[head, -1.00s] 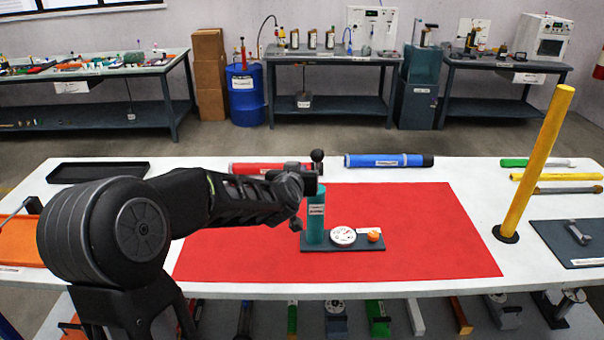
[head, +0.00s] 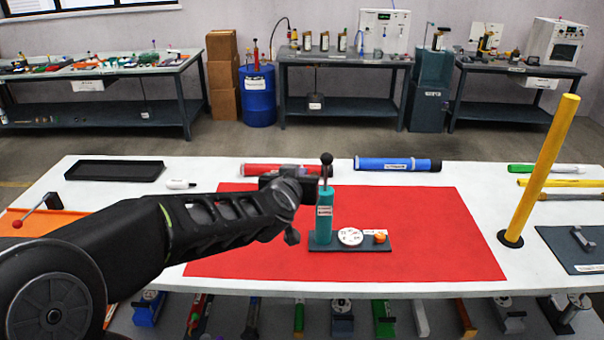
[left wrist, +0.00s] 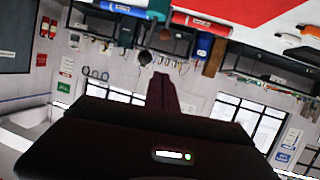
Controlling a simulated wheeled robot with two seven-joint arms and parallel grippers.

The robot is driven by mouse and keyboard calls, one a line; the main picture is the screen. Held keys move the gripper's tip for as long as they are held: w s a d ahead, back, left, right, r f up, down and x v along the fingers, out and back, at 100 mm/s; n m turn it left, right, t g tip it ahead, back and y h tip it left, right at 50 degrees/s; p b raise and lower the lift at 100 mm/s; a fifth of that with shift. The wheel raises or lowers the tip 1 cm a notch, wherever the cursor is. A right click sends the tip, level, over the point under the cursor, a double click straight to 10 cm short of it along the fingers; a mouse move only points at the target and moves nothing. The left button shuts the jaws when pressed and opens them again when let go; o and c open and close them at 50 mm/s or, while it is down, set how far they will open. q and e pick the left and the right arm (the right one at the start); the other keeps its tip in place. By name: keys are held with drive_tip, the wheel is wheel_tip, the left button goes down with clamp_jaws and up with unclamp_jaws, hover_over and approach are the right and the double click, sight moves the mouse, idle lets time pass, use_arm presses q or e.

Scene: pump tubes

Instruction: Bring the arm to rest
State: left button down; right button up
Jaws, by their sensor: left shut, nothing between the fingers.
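My left arm (head: 215,215) reaches in from the left over the table. My left gripper (left wrist: 160,78) shows dark in the left wrist view, shut and empty. In the head view its wrist is just left of the teal pump (head: 325,215), and its fingertips are hard to make out. The pump stands upright on a dark base with a round white gauge (head: 350,237) and an orange knob (head: 380,237). Its black ball handle (head: 326,158) rises above the wrist. A dark ball also shows beside the fingertips in the left wrist view. My right gripper is out of view.
The pump's base is on a red mat (head: 440,220) on the white table. A red tube (head: 262,170) and a blue tube (head: 395,164) lie behind. A yellow post (head: 540,170) stands at the right. A black tray (head: 115,171) sits back left. The mat's right part is clear.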

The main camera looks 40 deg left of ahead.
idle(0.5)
use_arm(q)
drive_tip(key=s+d+f+g+h, duration=0.1)
drive_tip(key=d+f+g+h, duration=0.1)
drive_tip(key=d+f, duration=0.65)
drive_tip(key=d+f+g+h, duration=0.1)
drive_tip(key=d+f+h, duration=0.3)
drive_tip(key=f, duration=0.8)
drive_tip(key=s+d+f+g+h, duration=0.1)
drive_tip(key=d+f+g, duration=0.1)
drive_tip(key=d+f, duration=0.65)
drive_tip(key=s+d+f+m+g+h, duration=0.1)
drive_tip(key=s+d+f+m+g, duration=0.1)
drive_tip(key=s+d+f, duration=0.6)
drive_tip(key=s+d+f+m+g+h, duration=0.2)
drive_tip(key=s+d+f+g, duration=0.3)
drive_tip(key=s+d+f, duration=0.3)
drive_tip(key=s+f, duration=0.3)
drive_tip(key=s, duration=0.3)
